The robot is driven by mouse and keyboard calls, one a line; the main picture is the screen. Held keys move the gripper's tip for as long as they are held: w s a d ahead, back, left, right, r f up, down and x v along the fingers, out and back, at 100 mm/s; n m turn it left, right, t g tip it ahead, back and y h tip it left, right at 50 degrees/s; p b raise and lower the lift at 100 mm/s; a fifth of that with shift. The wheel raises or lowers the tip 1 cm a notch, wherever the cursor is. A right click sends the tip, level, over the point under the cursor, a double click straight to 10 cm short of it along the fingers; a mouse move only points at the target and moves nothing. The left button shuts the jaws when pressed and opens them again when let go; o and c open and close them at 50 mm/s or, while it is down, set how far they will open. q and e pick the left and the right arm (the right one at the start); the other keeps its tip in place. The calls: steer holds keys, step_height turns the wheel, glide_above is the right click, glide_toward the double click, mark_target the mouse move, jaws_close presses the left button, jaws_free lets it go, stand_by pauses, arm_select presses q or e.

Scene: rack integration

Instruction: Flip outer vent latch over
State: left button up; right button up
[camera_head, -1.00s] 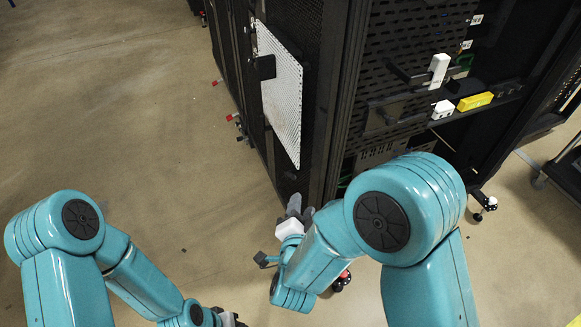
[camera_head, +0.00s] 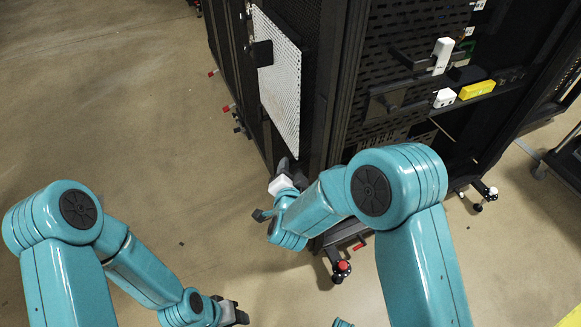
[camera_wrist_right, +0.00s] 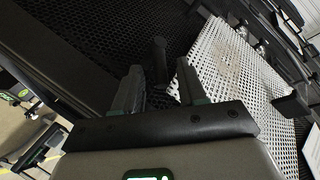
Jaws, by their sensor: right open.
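The white perforated vent panel (camera_head: 279,85) is on the black rack door, with a dark block (camera_head: 261,53) on its face. The panel also shows in the right wrist view (camera_wrist_right: 222,58). My right gripper (camera_head: 286,167) is at the lower end of the panel, close to the door. In the right wrist view its two fingers (camera_wrist_right: 159,88) are apart. A dark upright handle-like piece (camera_wrist_right: 159,53), perhaps the latch, shows between and beyond them; contact cannot be told. My left gripper (camera_head: 236,314) is low in the head view, away from the rack, its fingers too unclear to read.
The black rack (camera_head: 338,100) fills the upper middle. A white device (camera_head: 442,55), a small white box (camera_head: 445,97) and a yellow block (camera_head: 477,89) are at its right side. A rack foot with a red knob (camera_head: 343,267) stands below my right arm. Open floor lies left.

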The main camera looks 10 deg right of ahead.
steer(key=shift+x, duration=1.15)
steer(key=shift+r, duration=0.1)
steer(key=shift+c, duration=0.3)
jaws_close()
steer(key=shift+r+g+p, duration=0.4)
steer(key=shift+r+p, duration=0.1)
steer(key=shift+p, duration=0.55)
steer(key=shift+w+a+f+p, duration=0.1)
steer(key=shift+w+f+p, duration=0.05)
steer(key=shift+p, duration=0.15)
steer(key=shift+f+n+g, duration=0.1)
steer(key=shift+n+g, duration=0.2)
